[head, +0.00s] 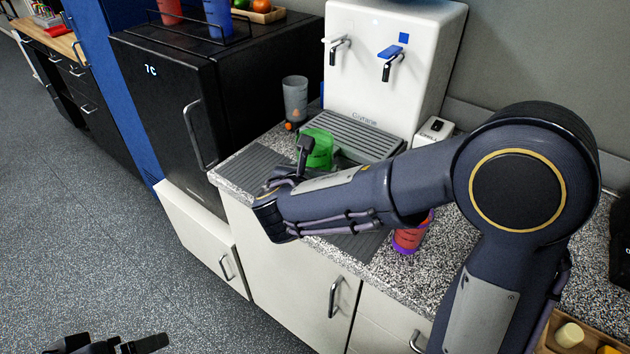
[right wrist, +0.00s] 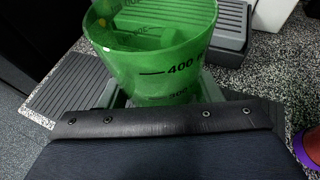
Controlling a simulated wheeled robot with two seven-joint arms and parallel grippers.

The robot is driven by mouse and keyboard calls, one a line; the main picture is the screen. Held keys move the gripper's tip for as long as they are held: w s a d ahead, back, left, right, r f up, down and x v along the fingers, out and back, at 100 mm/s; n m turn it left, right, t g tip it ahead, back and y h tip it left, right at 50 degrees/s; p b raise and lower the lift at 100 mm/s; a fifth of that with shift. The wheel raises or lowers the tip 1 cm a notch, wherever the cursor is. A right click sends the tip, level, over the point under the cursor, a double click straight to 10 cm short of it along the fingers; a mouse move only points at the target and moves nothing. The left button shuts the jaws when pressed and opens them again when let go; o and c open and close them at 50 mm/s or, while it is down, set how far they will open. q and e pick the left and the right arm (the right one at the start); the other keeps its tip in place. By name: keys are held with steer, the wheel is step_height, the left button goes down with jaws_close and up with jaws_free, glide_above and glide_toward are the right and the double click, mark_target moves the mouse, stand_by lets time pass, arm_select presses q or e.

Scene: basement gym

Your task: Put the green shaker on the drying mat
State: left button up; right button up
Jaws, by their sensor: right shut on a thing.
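The green shaker (head: 319,148) is a see-through cup with black volume marks. My right gripper (head: 303,160) is shut on it over the counter, in front of the water dispenser. In the right wrist view the shaker (right wrist: 155,50) stands roughly upright, with its lower part hidden by the gripper body. The drying mat (head: 250,168) is grey and ribbed and lies on the speckled counter; it shows left of the shaker in the right wrist view (right wrist: 75,85). My arm hides its middle. I cannot tell whether the shaker touches it. My left gripper (head: 118,346) is low at the bottom left, partly cut off.
The white dispenser (head: 385,85) has a ribbed drip tray (head: 352,135) behind the shaker. A grey cup (head: 295,100) stands beside the black fridge (head: 170,100). A red-and-purple shaker (head: 408,238) stands right of my forearm. A white box (head: 434,131) is near the dispenser.

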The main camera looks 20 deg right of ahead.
steer(key=shift+w+d+f+b, duration=0.1)
steer(key=shift+w+f+b, duration=0.05)
steer(key=shift+f, duration=0.8)
steer(key=shift+w+d+f+b, duration=0.1)
steer(key=shift+f+b, duration=0.05)
steer(key=shift+f, duration=0.75)
steer(key=shift+f, duration=0.2)
steer(key=o, duration=1.1)
steer(key=shift+r, duration=0.15)
